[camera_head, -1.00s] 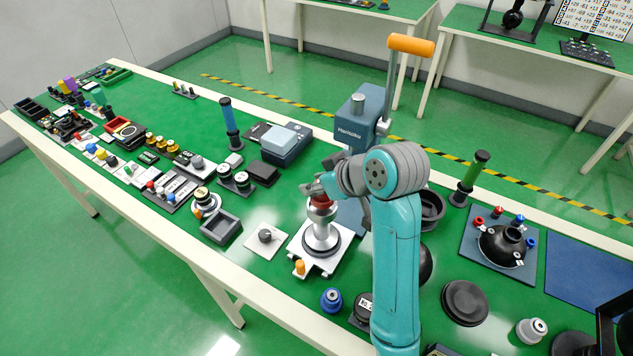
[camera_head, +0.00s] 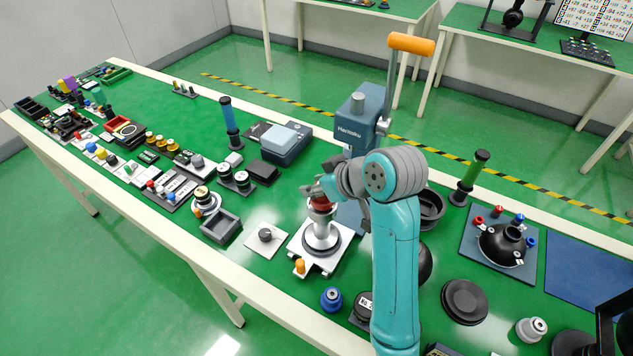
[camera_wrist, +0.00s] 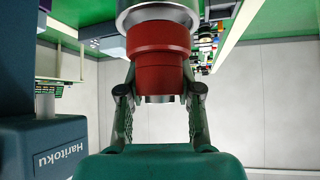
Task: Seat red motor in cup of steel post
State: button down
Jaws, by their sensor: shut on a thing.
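The red motor (camera_wrist: 158,55) is between the fingers of my gripper (camera_wrist: 160,95) in the wrist view, and the gripper is shut on it. The motor meets the rim of the steel post's cup (camera_wrist: 157,14), which hides its far end. How deep it sits in the cup cannot be told. In the head view the motor (camera_head: 321,203) shows as a small red patch at the top of the steel post (camera_head: 321,237). My gripper (camera_head: 318,192) is at the post's top, partly hidden by my wrist. The post stands upright on a pale square plate (camera_head: 303,248).
A blue-grey press labelled Haritoku (camera_head: 358,120) stands close behind the post. An orange knob (camera_head: 300,266) is at the plate's front corner. A grey dial on a white plate (camera_head: 265,236) is to the left, and a blue knob (camera_head: 331,298) in front. Black bowls (camera_head: 428,208) are to the right.

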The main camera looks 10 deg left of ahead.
jog(key=shift+f, duration=0.85)
jog(key=c, duration=0.7)
grip_release()
jog(key=v, duration=0.7)
jog(key=shift+s+d+r, duration=0.1)
jog(key=shift+d+r, duration=0.05)
jog(key=shift+r, duration=0.05)
